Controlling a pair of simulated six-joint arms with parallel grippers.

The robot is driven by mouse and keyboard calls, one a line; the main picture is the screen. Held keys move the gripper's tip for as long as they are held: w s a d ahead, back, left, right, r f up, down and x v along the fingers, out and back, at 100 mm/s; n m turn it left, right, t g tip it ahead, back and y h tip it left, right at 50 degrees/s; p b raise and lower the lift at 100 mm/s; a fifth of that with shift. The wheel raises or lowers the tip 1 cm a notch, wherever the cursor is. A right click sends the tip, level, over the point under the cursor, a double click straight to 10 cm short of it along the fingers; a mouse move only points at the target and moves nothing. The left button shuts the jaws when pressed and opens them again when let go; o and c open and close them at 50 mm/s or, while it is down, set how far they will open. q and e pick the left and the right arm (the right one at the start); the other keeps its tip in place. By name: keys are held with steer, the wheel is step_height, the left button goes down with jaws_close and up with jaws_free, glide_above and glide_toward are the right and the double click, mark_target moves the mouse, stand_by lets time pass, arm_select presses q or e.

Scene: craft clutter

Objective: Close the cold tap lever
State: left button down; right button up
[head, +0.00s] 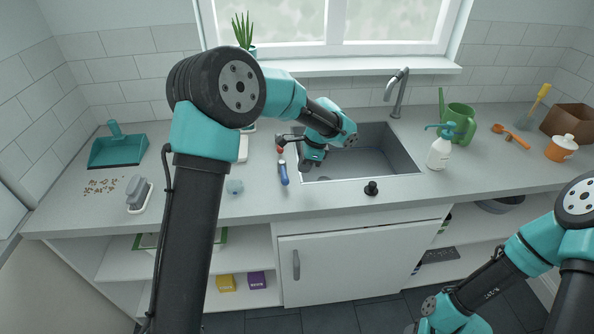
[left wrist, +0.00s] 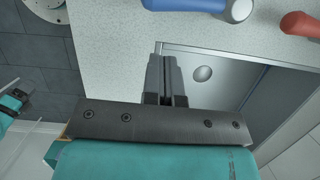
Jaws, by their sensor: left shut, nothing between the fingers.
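The grey gooseneck tap (head: 400,92) stands upright behind the sink (head: 408,160). I cannot make out a separate cold lever on it at this size. My left gripper (head: 310,168) is over the left front part of the sink, and its wrist hides part of the basin. In the left wrist view its fingers (left wrist: 166,82) are together and empty, over the sink's edge. They are apart from the tap.
A blue item (head: 283,174) and a red-ended item (left wrist: 301,23) lie left of the sink. A black knob-like piece (head: 371,188) stands on the front counter edge. A spray bottle (head: 438,154) and green watering can (head: 460,120) stand right of the sink.

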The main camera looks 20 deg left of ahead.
arm_select(q)
steer(key=v, duration=0.8)
steer(key=shift+r, duration=0.35)
